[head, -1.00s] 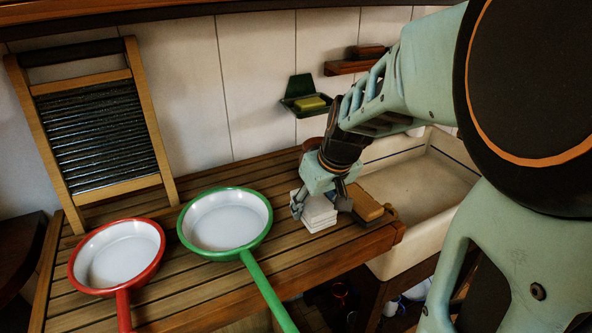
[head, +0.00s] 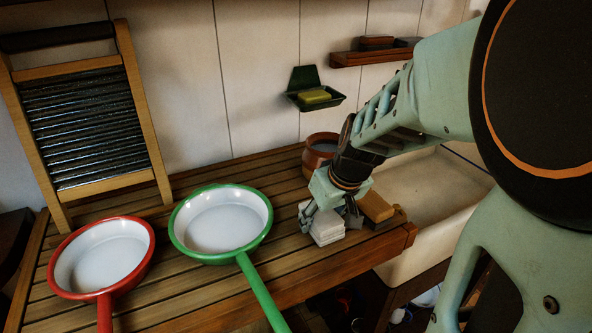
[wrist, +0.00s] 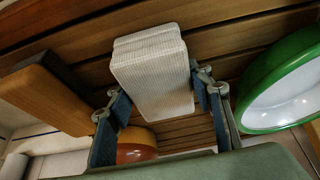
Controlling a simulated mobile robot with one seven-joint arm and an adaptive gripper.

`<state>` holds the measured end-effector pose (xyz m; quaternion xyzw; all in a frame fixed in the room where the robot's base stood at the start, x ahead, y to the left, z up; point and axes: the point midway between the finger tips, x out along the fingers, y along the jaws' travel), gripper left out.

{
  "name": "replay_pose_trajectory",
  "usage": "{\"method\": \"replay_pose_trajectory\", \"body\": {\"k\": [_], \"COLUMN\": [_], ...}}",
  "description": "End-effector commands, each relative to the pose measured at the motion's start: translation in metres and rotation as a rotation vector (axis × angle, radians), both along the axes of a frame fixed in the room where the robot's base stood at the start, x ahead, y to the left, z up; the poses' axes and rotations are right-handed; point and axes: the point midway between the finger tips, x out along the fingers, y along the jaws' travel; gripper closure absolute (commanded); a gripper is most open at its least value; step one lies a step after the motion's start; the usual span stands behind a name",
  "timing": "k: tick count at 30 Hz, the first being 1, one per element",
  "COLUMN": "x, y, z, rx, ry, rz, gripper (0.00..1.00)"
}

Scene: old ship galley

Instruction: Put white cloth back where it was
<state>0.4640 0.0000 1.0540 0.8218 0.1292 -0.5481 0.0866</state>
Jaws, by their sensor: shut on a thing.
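The white cloth (head: 326,228) is a thick folded stack near the front right end of the slatted wooden bench (head: 180,292). My gripper (head: 331,218) points down over it, with a finger on either side. In the wrist view the ribbed cloth (wrist: 155,75) sits between the two finger pads of my gripper (wrist: 160,98), which is shut on it. The cloth appears to be at the bench top; whether it touches the slats is hard to tell.
A brown block, perhaps a brush (head: 375,206), lies close right of the cloth. A green pan (head: 220,225) and red pan (head: 103,258) stand left. A brown pot (head: 320,150) is behind, a pale sink (head: 432,195) right, and a washboard (head: 85,125) leans on the wall.

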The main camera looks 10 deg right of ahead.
Motion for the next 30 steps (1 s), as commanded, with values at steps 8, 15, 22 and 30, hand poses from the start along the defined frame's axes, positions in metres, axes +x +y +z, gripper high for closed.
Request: {"method": "replay_pose_trajectory", "body": {"k": [8, 15, 22, 30], "x": [0.000, 0.000, 0.001, -0.013], "y": [0.000, 0.000, 0.001, -0.004], "z": [-0.003, -0.003, 0.005, 0.045], "rx": [0.000, -0.001, 0.000, 0.000], "ry": [0.000, 0.001, 0.000, -0.001], "rz": [0.000, 0.001, 0.001, 0.001], "gripper": [0.40, 0.35, 0.35, 0.35]}}
